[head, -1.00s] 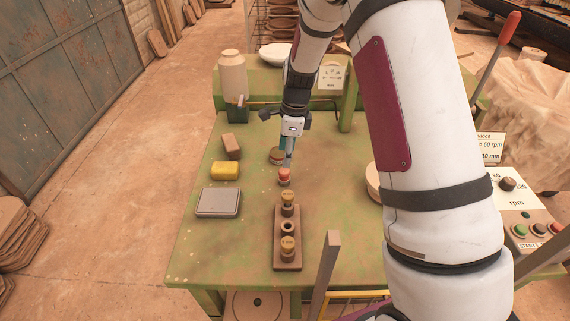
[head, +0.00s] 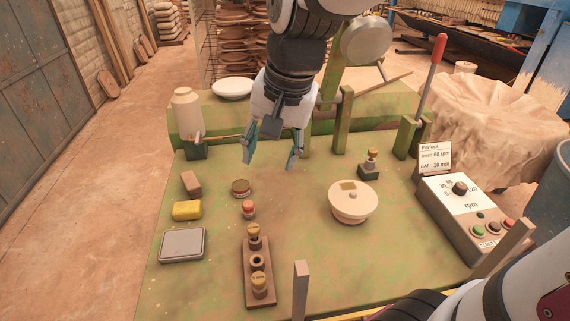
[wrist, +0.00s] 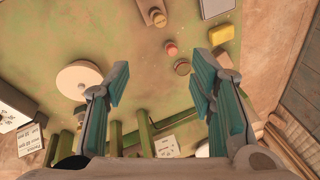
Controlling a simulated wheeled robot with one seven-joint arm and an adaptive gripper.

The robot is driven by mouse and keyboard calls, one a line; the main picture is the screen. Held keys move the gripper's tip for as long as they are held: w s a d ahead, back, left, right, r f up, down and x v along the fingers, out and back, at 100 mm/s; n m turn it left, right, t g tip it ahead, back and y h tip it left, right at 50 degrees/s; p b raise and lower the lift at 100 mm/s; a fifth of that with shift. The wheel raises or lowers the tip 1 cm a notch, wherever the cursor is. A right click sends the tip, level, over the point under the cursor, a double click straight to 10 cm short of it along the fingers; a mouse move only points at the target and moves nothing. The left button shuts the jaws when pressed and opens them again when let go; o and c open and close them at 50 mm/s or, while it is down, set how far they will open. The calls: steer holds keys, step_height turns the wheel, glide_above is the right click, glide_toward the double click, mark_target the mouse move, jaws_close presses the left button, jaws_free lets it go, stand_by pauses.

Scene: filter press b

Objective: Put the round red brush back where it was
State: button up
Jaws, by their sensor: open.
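A small round red-topped piece (head: 248,209), which I take to be the red brush, stands on the green table just behind the brown rack. It also shows in the wrist view (wrist: 171,48). The rack (head: 247,291) holds yellow-topped pieces (head: 254,231) at its far and near ends (head: 259,284). Its middle place (head: 257,262) shows a dark round opening. My gripper (head: 271,160) is open and empty, raised above the back of the table, behind and right of the red piece. In the wrist view its fingers (wrist: 162,90) are wide apart with nothing between them.
A round tin (head: 241,188) stands close behind the red piece. A yellow sponge (head: 187,210), brown block (head: 191,183) and grey scale (head: 182,245) lie left. A round pale mould (head: 351,203), a dark block with a yellow-topped piece (head: 370,168) and control box (head: 462,211) stand right.

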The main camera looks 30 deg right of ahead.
steer(key=s+r+n+t+h, duration=0.1)
steer(key=s+n, duration=0.6)
steer(key=s, duration=0.6)
steer(key=shift+d+r+n+t, duration=0.2)
steer(key=shift+d+n+t, duration=0.1)
steer(key=shift+n+t, duration=0.1)
